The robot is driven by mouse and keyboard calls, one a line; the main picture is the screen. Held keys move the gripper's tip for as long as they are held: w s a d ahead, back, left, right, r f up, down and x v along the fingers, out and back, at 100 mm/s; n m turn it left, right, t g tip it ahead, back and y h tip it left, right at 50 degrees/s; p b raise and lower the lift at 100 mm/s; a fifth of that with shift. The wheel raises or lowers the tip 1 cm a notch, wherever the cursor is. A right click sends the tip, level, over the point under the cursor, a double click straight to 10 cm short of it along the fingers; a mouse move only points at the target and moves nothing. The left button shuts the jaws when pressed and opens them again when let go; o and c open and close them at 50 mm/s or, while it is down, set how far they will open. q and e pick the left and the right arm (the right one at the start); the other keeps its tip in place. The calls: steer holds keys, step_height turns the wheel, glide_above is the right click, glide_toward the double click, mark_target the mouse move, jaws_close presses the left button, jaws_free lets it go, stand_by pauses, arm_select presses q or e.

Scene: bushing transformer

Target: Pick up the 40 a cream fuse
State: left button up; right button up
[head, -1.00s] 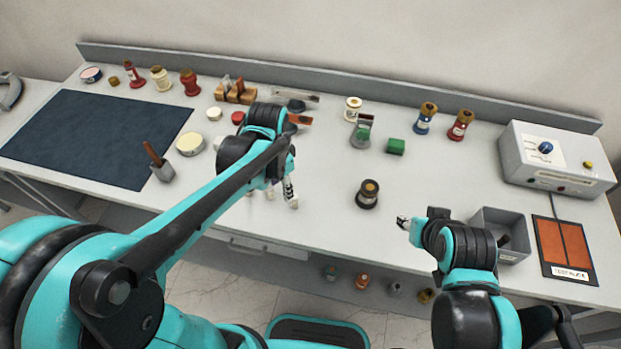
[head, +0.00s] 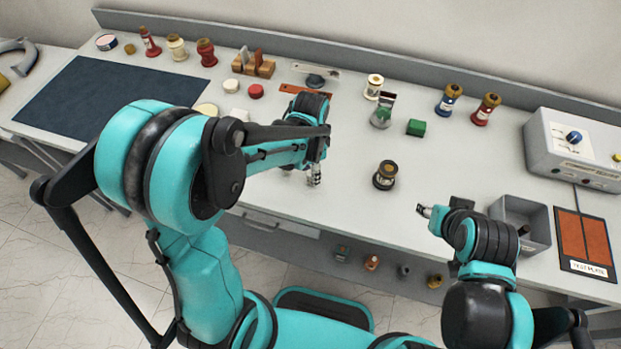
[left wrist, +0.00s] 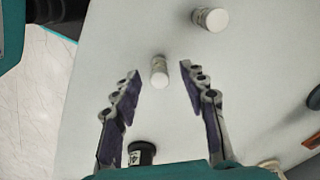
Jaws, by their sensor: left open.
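In the left wrist view, a small pale cylinder (left wrist: 159,70) stands between and just beyond the fingertips of my open left gripper (left wrist: 160,78). A second pale cylinder (left wrist: 210,18) with a faint label is farther out, at the top. A dark round-topped piece (left wrist: 140,152) with a white label starting with "4" is low in this view, near the gripper's base. I cannot read which one is the 40 A cream fuse. In the head view, my left gripper (head: 314,178) points down near the bench's front edge, and the arm hides these pieces. My right gripper (head: 424,210) is small, its jaws unclear.
A dark jar-like piece with a brass top (head: 385,175) stands right of my left gripper. A grey bin (head: 541,240) and orange test plate (head: 582,238) lie at right. The middle bench is mostly clear.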

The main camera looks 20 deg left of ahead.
arm_select(q)
jaws_close()
steer(key=shift+r, duration=0.5)
steer(key=r+p, duration=0.1)
steer(key=r, duration=0.1)
steer(key=d+r+p, duration=0.1)
steer(key=r, duration=0.1)
steer(key=d+r+p, duration=0.1)
steer(key=d+r, duration=0.5)
steer(key=d, duration=0.4)
steer(key=shift+s+d+p, duration=0.3)
steer(key=shift+d+p, duration=0.05)
steer(key=shift+p, duration=0.05)
